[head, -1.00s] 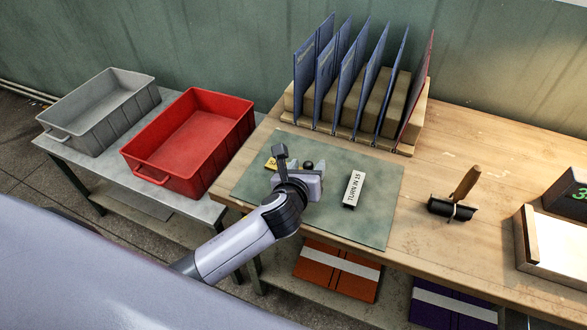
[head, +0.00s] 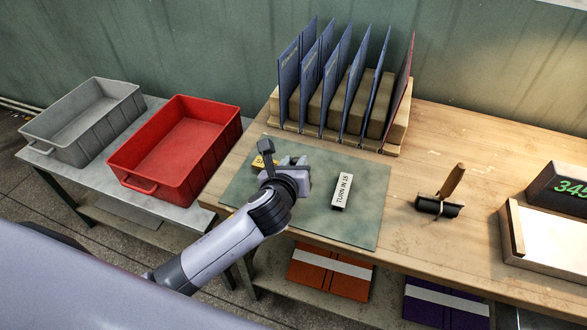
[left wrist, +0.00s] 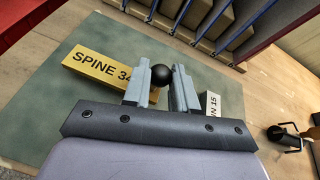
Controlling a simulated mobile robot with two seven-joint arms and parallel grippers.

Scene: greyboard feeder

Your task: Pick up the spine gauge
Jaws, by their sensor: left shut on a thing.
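The spine gauge (left wrist: 92,64) is a yellow bar lettered "SPINE 34", with a round black knob (left wrist: 163,76). It is at the left part of the green mat (head: 335,226); in the head view only its yellow end (head: 262,161) shows beside my gripper. My left gripper (left wrist: 162,88) is shut on the knob, one finger on each side. In the head view the left gripper (head: 294,165) is low over the mat and hides most of the gauge. I cannot tell whether the gauge is clear of the mat. My right gripper is not in view.
Behind stands a wooden rack (head: 397,142) of upright blue boards and a red one. A black roller (head: 440,207) and a tray (head: 512,232) are right. Red (head: 187,145) and grey (head: 75,120) bins stand left.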

